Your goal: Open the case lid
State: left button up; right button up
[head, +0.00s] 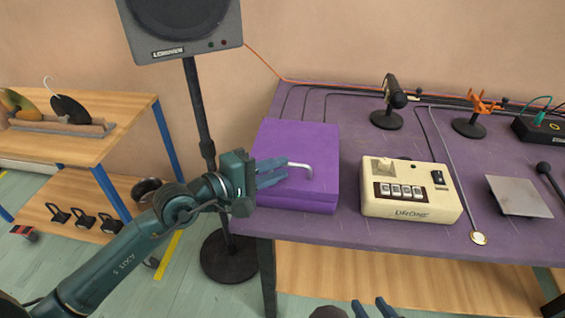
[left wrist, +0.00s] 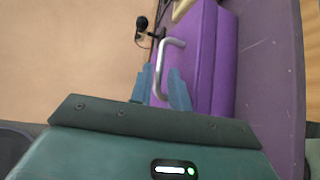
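The purple case (head: 312,190) sits on the left end of the purple table with its lid down. A silver bent handle (head: 308,168) is on top of the lid, and it also shows in the left wrist view (left wrist: 175,43). My left gripper (head: 287,170) is just left of the handle, over the case's left side.
A cream drum machine (head: 410,192) stands right of the case. Behind it is a black microphone on a stand (head: 390,103). A grey plate (head: 518,196) lies further right. A speaker (head: 185,25) on a pole stands left of the table, close behind my left arm.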

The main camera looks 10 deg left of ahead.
pick_arm(q)
jog(key=shift+x, duration=1)
grip_shut()
